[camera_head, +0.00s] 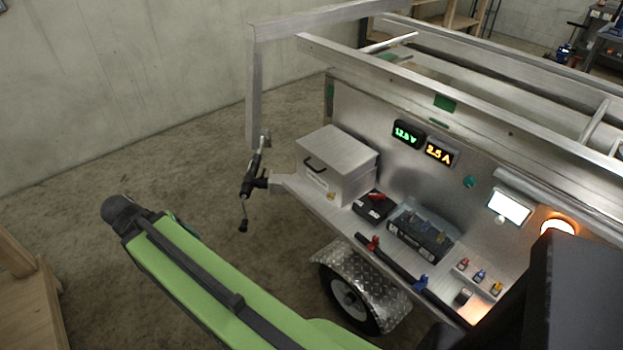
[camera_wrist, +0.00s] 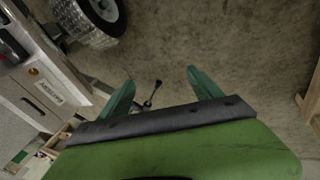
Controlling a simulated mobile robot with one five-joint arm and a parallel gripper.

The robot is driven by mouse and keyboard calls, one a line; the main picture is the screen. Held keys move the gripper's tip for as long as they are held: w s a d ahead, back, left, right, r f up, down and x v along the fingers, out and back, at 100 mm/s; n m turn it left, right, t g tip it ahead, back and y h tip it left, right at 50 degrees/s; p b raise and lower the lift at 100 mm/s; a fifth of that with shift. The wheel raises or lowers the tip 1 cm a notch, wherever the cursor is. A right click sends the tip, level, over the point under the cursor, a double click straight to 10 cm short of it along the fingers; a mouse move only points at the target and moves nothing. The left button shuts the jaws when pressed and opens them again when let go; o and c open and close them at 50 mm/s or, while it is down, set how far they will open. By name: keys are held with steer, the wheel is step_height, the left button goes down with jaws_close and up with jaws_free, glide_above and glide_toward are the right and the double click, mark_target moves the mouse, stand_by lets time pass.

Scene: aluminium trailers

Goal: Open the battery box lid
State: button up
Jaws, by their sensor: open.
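A silver metal box (camera_head: 322,184) with a flat lid stands at the near left end of the trailer shelf. Its lid looks shut, and a black handle (camera_head: 315,164) is on its left face. The box front with a white label shows at the left of the wrist view (camera_wrist: 30,85). My gripper (camera_wrist: 160,72) is open and empty, its two green fingers apart over the floor. It is clear of the box, which lies to the left in the wrist view. In the head view my green arm hides most of the gripper.
A black-topped battery (camera_head: 420,235) and a small black box (camera_head: 373,207) sit beside the silver box. A jack with a crank (camera_head: 251,185) stands at the trailer's corner, under a metal frame (camera_head: 253,90). A wheel (camera_head: 352,298) is below.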

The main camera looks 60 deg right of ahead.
steer(key=shift+o, duration=1.2)
steer(key=s+d+f+m+h+b, duration=0.1)
steer(key=d+m+h+b, duration=0.1)
steer(key=d, duration=0.3)
steer(key=s+d+f+m+g+h+b, duration=0.1)
steer(key=d+f+m+h+b, duration=0.1)
steer(key=d, duration=0.4)
steer(key=s+d+f+m+h+b, duration=0.1)
steer(key=d+f+m+h+b, duration=0.1)
steer(key=d, duration=0.4)
steer(key=m+b, duration=0.1)
steer(key=b, duration=0.1)
steer(key=shift+s+g+b, duration=0.3)
steer(key=shift+s+g, duration=0.1)
steer(key=m+g+h+b, duration=0.4)
steer(key=m+h+b, duration=0.3)
steer(key=m+b, duration=0.15)
glide_toward(311, 168)
steer(key=shift+m, duration=0.35)
steer(key=p+x, duration=0.1)
steer(key=x, duration=0.9)
steer(key=shift+w+d+f, duration=0.15)
steer(key=shift+d+f, duration=0.05)
steer(key=shift+d, duration=0.05)
steer(key=shift+c, duration=0.2)
